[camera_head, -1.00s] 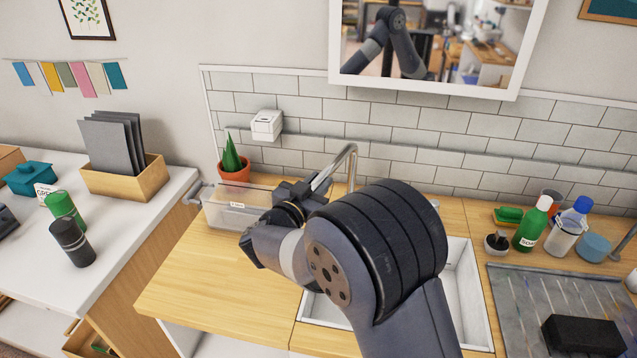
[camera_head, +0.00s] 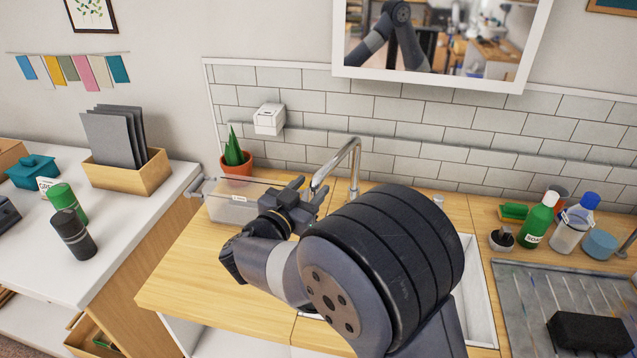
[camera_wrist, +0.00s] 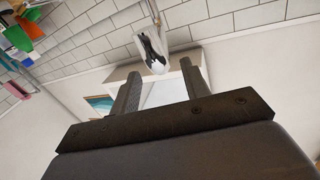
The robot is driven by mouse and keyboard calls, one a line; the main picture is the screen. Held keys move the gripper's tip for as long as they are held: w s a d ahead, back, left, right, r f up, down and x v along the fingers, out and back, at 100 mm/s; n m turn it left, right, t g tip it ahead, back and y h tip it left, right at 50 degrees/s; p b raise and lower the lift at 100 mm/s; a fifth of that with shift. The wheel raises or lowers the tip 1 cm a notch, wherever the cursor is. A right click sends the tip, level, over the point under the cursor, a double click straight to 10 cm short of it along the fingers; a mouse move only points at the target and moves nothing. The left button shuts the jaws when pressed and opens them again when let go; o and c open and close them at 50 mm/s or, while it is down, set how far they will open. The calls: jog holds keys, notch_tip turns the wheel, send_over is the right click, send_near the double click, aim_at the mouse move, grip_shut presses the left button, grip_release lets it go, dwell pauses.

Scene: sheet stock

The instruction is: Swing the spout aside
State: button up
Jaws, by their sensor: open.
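The chrome faucet spout (camera_head: 345,153) rises behind the sink, arches over and comes down to the left and front in the head view. My gripper (camera_head: 311,187) is open with its two fingers apart, right by the spout's lower end. In the wrist view the spout's end (camera_wrist: 154,45) shows between the directions of the two fingertips of my gripper (camera_wrist: 160,68), at or just past the tips. I cannot tell whether a finger touches it. My arm hides much of the sink and the faucet's base.
A clear bin (camera_head: 232,208) and a potted plant (camera_head: 236,160) stand left of the faucet. Bottles, including a green soap bottle (camera_head: 538,222), stand to the right beside a grey drainboard (camera_head: 515,290). The wooden counter (camera_head: 210,270) at front left is clear.

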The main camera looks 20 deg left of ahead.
aim_at(325, 174)
jog(key=v, duration=0.5)
jog(key=shift+b, duration=0.4)
jog(key=p+x, duration=0.3)
jog(key=x, duration=0.7)
jog(key=shift+w+d, duration=0.1)
jog(key=shift+w, duration=0.1)
jog(key=shift+w+d+f+b, duration=0.1)
jog(key=shift+w+d+b, duration=0.05)
jog(key=shift+b, duration=0.15)
jog(key=shift+d+n+y, duration=0.25)
jog(key=shift+n+y, duration=0.05)
